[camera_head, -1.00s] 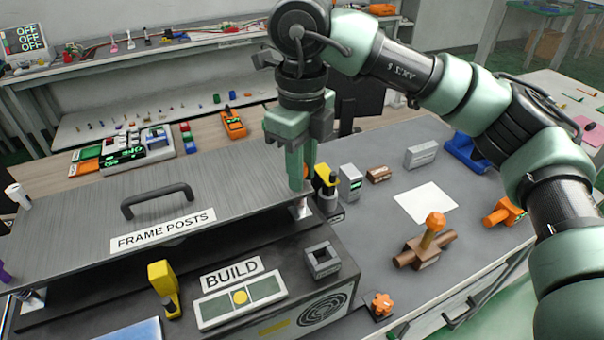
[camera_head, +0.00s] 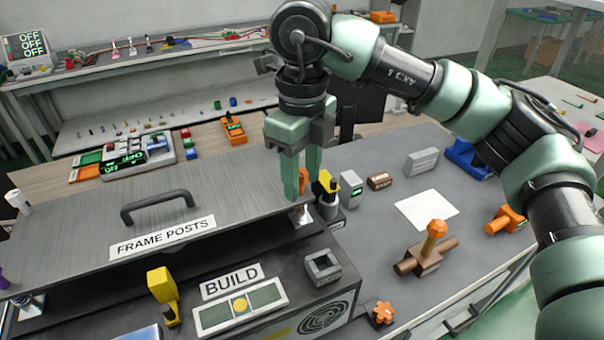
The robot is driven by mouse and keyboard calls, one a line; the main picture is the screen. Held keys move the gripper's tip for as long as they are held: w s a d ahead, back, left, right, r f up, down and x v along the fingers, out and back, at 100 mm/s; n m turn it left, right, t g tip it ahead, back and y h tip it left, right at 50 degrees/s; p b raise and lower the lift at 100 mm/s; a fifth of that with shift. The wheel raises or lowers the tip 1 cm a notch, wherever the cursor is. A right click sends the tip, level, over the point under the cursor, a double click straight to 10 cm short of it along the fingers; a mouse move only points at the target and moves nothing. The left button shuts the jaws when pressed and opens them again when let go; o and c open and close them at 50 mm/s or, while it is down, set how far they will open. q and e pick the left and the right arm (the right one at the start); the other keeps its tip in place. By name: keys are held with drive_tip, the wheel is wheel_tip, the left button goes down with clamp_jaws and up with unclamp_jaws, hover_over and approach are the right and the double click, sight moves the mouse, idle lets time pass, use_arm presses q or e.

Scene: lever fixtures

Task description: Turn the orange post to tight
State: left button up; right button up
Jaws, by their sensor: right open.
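An orange post (camera_head: 303,177) stands at the right end of the grey panel labelled FRAME POSTS (camera_head: 163,237). Only a small part of its top shows, between and behind my fingers. My right gripper (camera_head: 302,186) points down with its green fingers apart, one on each side of the orange top in this view. I cannot tell whether either finger touches it. The post's lower part is hidden, and no tight marking can be read. My left gripper is not in view.
A yellow-topped black fixture (camera_head: 327,193) stands close on the right of my fingers. A black handle (camera_head: 156,205) rises from the panel. A brown block with an orange lever (camera_head: 435,235) and an orange knob (camera_head: 383,312) sit at the front right. A white sheet (camera_head: 426,209) lies on clear bench.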

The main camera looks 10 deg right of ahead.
wheel_tip(320, 180, up, 8)
drive_tip(key=shift+f+b, duration=0.1)
drive_tip(key=shift+b, duration=0.25)
